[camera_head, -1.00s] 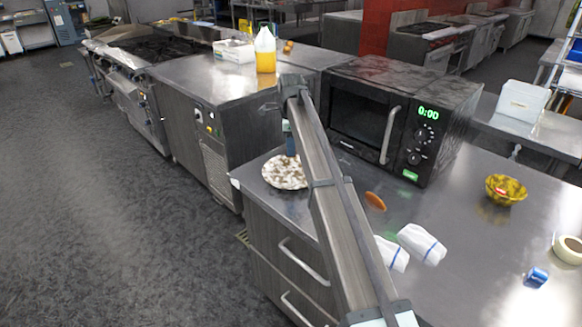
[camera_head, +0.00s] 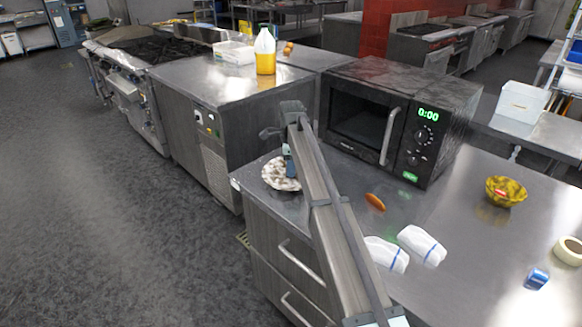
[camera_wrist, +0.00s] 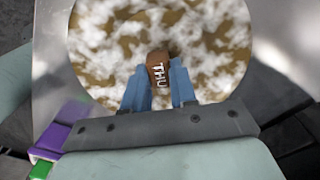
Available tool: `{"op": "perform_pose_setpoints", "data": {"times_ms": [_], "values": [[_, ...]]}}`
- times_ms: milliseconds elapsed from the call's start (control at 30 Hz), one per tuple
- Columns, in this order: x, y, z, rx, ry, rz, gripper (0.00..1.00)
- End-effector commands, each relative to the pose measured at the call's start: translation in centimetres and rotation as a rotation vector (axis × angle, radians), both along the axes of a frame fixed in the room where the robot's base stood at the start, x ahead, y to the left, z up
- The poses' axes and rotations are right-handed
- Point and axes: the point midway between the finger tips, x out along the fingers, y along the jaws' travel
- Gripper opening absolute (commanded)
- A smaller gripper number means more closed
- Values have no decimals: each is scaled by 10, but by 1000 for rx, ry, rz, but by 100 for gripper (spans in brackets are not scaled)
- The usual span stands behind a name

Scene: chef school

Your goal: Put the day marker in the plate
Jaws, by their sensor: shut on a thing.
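The day marker (camera_wrist: 159,72) is a small brown piece with white "THU" lettering in the wrist view. My gripper (camera_wrist: 159,88) is shut on it, with a blue finger on each side. The plate (camera_wrist: 105,45) is round, mottled brown and white, and lies behind the marker in the wrist view. In the head view the plate (camera_head: 274,177) sits at the left end of the steel counter, and my gripper (camera_head: 290,172) is over its right part. The marker is hidden in the head view. I cannot tell whether it touches the plate.
A black microwave (camera_head: 361,118) stands right of the plate. An orange-brown item (camera_head: 375,202) and white cloths with blue stripes (camera_head: 421,245) lie nearer on the counter. A yellow bowl (camera_head: 505,192), a blue can (camera_head: 537,279) and a roll of tape (camera_head: 569,251) are farther right.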

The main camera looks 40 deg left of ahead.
Motion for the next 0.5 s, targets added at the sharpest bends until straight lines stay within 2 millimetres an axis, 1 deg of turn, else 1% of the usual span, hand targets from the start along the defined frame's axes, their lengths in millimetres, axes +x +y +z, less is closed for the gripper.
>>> {"op": "perform_pose_setpoints", "data": {"times_ms": [67,100,333,367,500], "values": [[0,0,-2,0,0,0,0],[0,0,-2,0,0,0,28],[0,0,-2,0,0,0,50],[0,0,-2,0,0,0,52],[0,0,-2,0,0,0,52]]}}
